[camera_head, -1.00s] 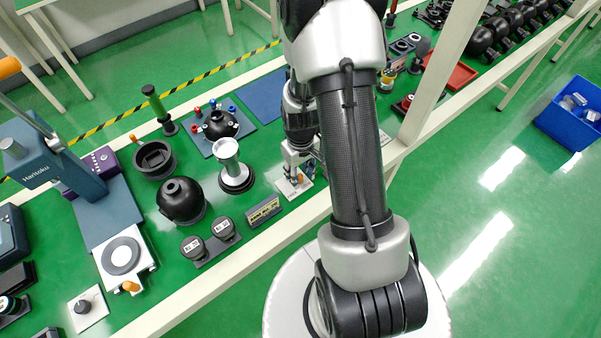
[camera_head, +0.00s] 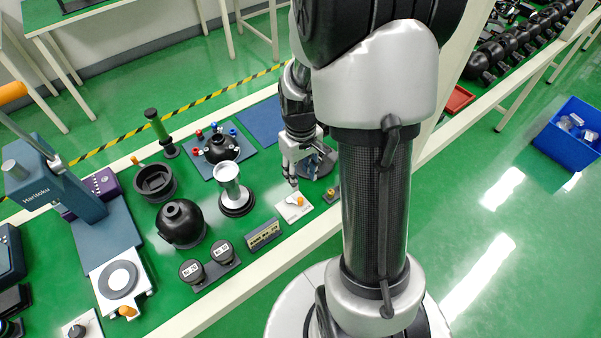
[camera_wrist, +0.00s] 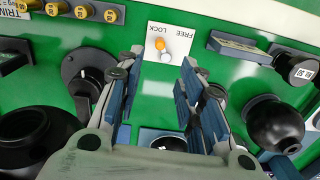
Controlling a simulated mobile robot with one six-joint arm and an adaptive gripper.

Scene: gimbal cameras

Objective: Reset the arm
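My arm (camera_head: 375,210) extends across the right of the head view, with its forearm reaching over the green workbench. My gripper (camera_head: 293,183) hangs above a small white plate (camera_head: 292,208) with an orange knob (camera_head: 300,201). In the wrist view, my gripper (camera_wrist: 160,62) has its two fingers spread apart with nothing between them. The white plate (camera_wrist: 165,38), marked FREE and LOCK, and its orange knob (camera_wrist: 159,44) lie beyond the fingertips, apart from them.
A blue press (camera_head: 60,185) is at the far left. A blue bin (camera_head: 570,135) stands on the floor at right.

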